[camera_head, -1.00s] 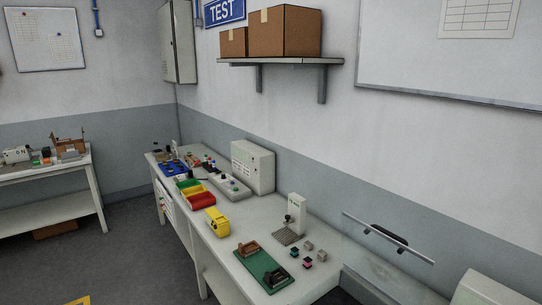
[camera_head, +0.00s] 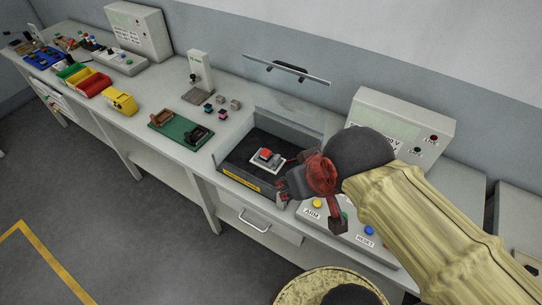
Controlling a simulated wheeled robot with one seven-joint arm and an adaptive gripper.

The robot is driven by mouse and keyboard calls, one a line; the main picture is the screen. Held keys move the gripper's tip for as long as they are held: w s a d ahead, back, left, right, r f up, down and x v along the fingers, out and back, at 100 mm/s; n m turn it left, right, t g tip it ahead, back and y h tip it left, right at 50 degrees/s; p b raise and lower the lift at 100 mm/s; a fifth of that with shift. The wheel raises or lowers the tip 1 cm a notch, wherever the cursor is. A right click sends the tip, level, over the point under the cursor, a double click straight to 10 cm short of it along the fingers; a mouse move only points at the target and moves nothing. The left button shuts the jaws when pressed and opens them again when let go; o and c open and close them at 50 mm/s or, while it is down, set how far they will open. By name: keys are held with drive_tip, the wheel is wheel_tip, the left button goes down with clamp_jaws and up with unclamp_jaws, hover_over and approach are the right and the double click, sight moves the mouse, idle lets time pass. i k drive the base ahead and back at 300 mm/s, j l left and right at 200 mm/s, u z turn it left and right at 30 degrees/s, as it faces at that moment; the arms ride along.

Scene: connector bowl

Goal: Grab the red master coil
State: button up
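A small block with a red top (camera_head: 266,154) sits on a white base inside a dark open-topped tray (camera_head: 232,165) with a yellow label on its front. It may be the red master coil, but it is too small to be sure. My gripper (camera_head: 300,190), dark with red parts, is just to the right of the block and hides the right end of the tray. Its fingers are small and overlap the things behind, so I cannot tell whether they are open or shut. I see nothing clearly held.
A sloped panel (camera_head: 385,248) with coloured buttons lies below my gripper, and a grey box (camera_head: 402,113) stands behind it. A light bar on a clear screen (camera_head: 286,69) rises behind the tray. Small connector blocks (camera_head: 222,106) and a green board (camera_head: 181,131) lie to the left.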

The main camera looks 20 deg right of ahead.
sight(265, 154)
drive_tip(key=j+z, duration=0.1)
drive_tip(key=z, duration=0.2)
drive_tip(key=j+z, duration=0.15)
drive_tip(key=z, duration=0.15)
drive_tip(key=j+z, duration=0.15)
drive_tip(key=j, duration=0.3)
drive_tip(key=k+j+z, duration=0.1)
drive_tip(key=j, duration=0.35)
drive_tip(key=j+z, duration=0.15)
drive_tip(key=j, duration=0.25)
drive_tip(key=k+j+z, duration=0.15)
drive_tip(key=j, duration=0.3)
drive_tip(key=k+j+z, duration=0.1)
drive_tip(key=j, duration=0.3)
drive_tip(key=k+j, duration=0.1)
drive_tip(key=j, duration=0.2)
drive_tip(key=k+j, duration=0.15)
drive_tip(key=j, duration=0.2)
